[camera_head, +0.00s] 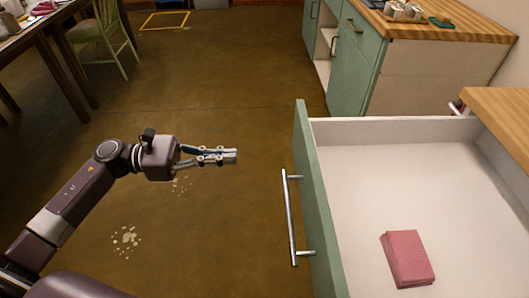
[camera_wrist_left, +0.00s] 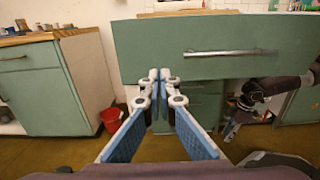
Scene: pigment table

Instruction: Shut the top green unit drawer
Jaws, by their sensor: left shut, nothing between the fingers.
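The open green drawer (camera_head: 320,205) fills the right of the head view, pulled far out of its unit. Its white inside holds a pink block (camera_head: 407,258). A long metal handle (camera_head: 291,215) runs along its front; the handle also shows in the left wrist view (camera_wrist_left: 222,53) on the green front (camera_wrist_left: 150,45). My left gripper (camera_head: 234,156) is shut and empty, left of the drawer front. A gap of floor shows between its fingertips and the handle. In the left wrist view its fingertips (camera_wrist_left: 164,75) overlap the front's lower edge, left of the handle.
A green cabinet with a wooden top (camera_head: 455,20) stands behind the drawer. A dark table (camera_head: 50,45) and green chair (camera_head: 105,35) are at the far left. A red bucket (camera_wrist_left: 112,119) stands on the floor. A dark arm shows at right in the wrist view.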

